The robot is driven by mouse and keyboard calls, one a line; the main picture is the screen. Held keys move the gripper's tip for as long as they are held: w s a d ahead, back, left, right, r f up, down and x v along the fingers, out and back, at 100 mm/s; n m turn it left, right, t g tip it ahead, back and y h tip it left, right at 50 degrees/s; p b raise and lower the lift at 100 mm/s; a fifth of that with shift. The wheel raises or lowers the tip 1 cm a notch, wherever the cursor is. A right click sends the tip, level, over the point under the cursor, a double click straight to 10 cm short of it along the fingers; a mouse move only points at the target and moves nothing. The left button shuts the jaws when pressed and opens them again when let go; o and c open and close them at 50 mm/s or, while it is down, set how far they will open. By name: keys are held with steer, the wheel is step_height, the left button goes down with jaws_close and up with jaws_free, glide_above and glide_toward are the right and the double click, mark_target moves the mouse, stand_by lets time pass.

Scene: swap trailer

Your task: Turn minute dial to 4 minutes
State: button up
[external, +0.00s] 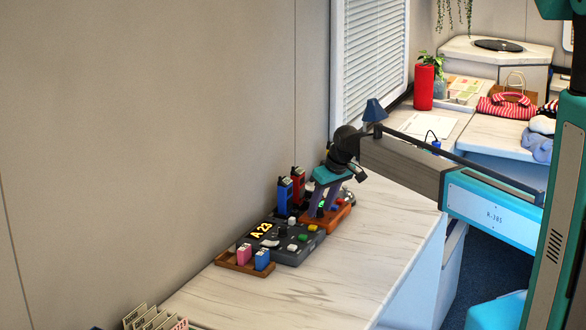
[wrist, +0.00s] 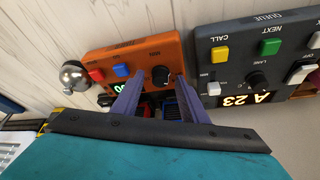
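The orange timer box (wrist: 140,55) lies on the marble-look counter in the wrist view. It has a round black dial (wrist: 160,75) on its face, with a small label beside it that is hard to read. A green-lit display (wrist: 122,90) is partly hidden behind a finger. My gripper (wrist: 158,83) has its purple fingers apart, with the black dial showing between the fingertips; I cannot tell whether they touch it. In the external view the orange box (external: 338,219) sits under my gripper (external: 320,211), which points down at it.
A dark queue console (wrist: 240,45) with coloured buttons and an "A 23" display is just right of the orange box. A silver bell (wrist: 74,76) stands to its left. Blue (external: 285,193) and red (external: 297,184) handsets stand by the wall. The counter's front (external: 365,255) is clear.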

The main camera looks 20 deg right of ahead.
steer(key=shift+c, duration=0.5)
jaws_close()
steer(key=shift+a+m+t+h+b, duration=0.15)
steer(key=shift+m+h+b, duration=0.35)
steer(key=shift+m, duration=0.6)
steer(key=shift+a+m+t+h+b, duration=0.15)
steer(key=shift+m+h+b, duration=0.3)
steer(key=shift+m, duration=0.65)
steer(key=shift+m+h+b, duration=0.35)
steer(key=shift+m, duration=0.75)
steer(key=shift+o, duration=0.5)
jaws_free()
